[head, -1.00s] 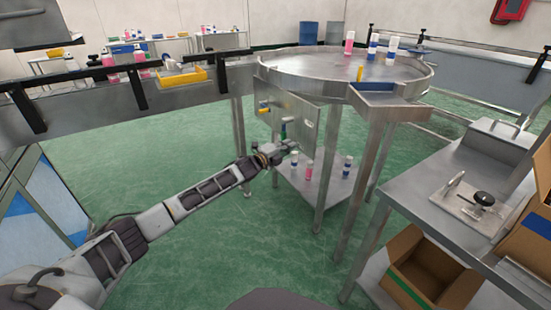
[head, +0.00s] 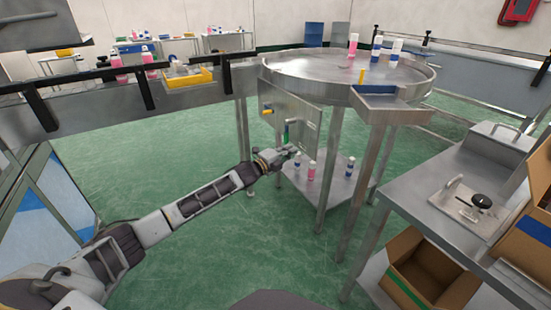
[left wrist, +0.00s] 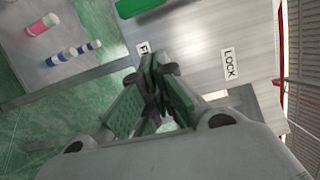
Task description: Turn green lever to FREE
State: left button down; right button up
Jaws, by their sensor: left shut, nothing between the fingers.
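The green lever (head: 286,134) is on the metal panel (head: 303,112) below the round table and points roughly downward in the head view. In the left wrist view the green lever (left wrist: 138,6) is at the top edge, partly cut off. The panel there carries a LOCK label (left wrist: 230,64) and a second label (left wrist: 143,50), of which only an F shows beside my fingers. My left gripper (head: 292,152) is shut and empty, just below the lever. Its green-padded fingers also show in the left wrist view (left wrist: 155,75), apart from the lever. My right gripper is out of view.
A yellow lever (head: 267,111) sits higher on the panel. The round table (head: 320,68) stands above, with bottles on it. Several bottles stand on its lower shelf (head: 325,188). A workbench (head: 425,190) and open boxes (head: 435,268) are at the right. The green floor in front is clear.

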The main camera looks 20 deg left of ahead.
pick_arm(q)
jog(key=p+v, duration=0.2)
jog(key=v, duration=0.5)
jog(key=shift+s, duration=0.25)
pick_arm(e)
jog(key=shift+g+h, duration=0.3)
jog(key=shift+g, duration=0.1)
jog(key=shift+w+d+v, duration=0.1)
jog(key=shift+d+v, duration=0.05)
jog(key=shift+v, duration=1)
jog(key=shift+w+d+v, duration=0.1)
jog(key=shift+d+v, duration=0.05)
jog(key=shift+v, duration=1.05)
pick_arm(q)
jog(key=shift+a, duration=0.1)
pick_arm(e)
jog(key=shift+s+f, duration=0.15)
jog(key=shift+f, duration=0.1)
